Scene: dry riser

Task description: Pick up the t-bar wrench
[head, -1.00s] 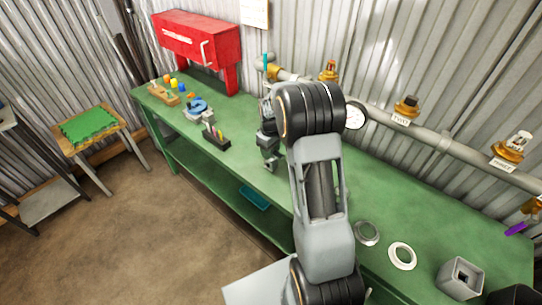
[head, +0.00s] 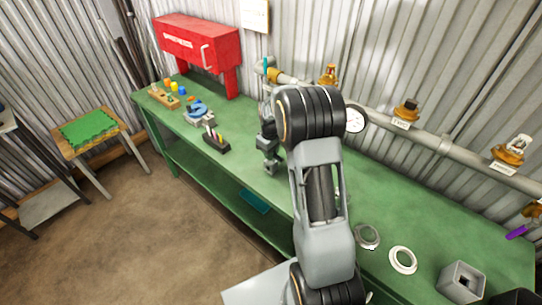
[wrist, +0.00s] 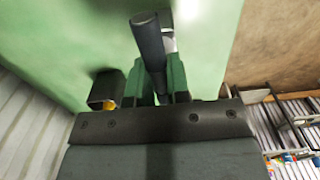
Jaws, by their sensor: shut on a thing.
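My gripper (wrist: 162,88) is shut on a dark round bar, which I take to be the t-bar wrench (wrist: 148,40). In the wrist view the bar stands between the two green fingers and runs up past them toward the top. A pale grey part (wrist: 168,38) shows just behind it; I cannot tell if it belongs to the wrench. In the head view my gripper (head: 270,160) is over the front part of the green bench, partly hidden by my arm. The wrench cannot be made out clearly there.
The green bench (head: 395,205) holds a black holder (head: 216,144), a blue tool (head: 196,108), two rings (head: 403,260) and a grey square box (head: 461,282). A pipe (head: 440,143) with valves and a gauge (head: 355,119) runs along the back. A red cabinet (head: 190,40) stands far left.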

